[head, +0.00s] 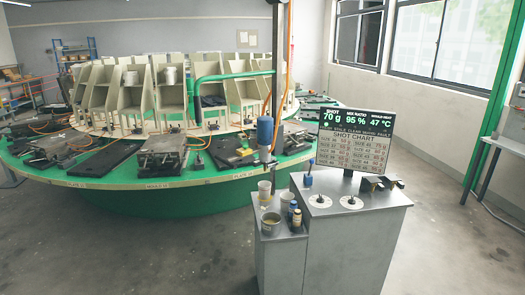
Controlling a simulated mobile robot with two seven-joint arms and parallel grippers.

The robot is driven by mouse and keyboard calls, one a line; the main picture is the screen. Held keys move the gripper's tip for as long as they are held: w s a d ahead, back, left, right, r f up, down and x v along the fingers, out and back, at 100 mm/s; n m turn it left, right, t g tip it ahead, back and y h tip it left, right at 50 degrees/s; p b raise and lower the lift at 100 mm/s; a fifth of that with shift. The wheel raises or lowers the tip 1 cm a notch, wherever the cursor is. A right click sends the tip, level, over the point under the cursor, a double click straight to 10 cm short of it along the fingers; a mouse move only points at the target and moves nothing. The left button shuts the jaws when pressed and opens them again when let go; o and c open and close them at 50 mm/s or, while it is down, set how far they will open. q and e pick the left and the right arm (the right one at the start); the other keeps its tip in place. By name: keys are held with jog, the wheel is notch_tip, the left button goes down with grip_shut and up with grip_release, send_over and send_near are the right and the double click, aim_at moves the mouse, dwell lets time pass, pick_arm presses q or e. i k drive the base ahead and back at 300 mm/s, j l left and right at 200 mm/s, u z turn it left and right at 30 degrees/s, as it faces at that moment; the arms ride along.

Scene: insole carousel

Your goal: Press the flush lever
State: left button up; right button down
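A grey console (354,240) stands right of centre. A small upright piece with a blue base (308,181) stands at its back left; it may be the flush lever, but no label is readable on it. Two round white dials (320,201) with dark knobs are on the console top, the second dial (351,203) to the right. A blue cylindrical head (265,130) hangs on a dark post at the carousel's near edge. I cannot tell for sure which part is the flush lever. Neither of my grippers is in view.
A lower grey side cabinet (284,262) carries cups, a metal pot (270,224) and small bottles. The green carousel (130,192) fills the left. Floor right is clear.

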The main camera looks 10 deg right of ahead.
aim_at(311, 162)
jog(key=i+l+u, duration=0.5)
jog(key=i+l, duration=0.15)
jog(key=l, duration=0.3)
jog(key=i+l, duration=0.15)
jog(key=l, duration=0.2)
jog(key=i+l+u, duration=0.15)
jog(key=i+l, duration=0.2)
jog(key=l, duration=0.35)
jog(key=i+l, duration=0.2)
jog(key=l, duration=0.15)
jog(key=i+l, duration=0.15)
jog(key=l, duration=0.25)
jog(key=i+l, duration=0.2)
jog(key=l, duration=0.15)
jog(key=i+l, duration=0.15)
jog(key=l, duration=0.25)
jog(key=u, duration=0.05)
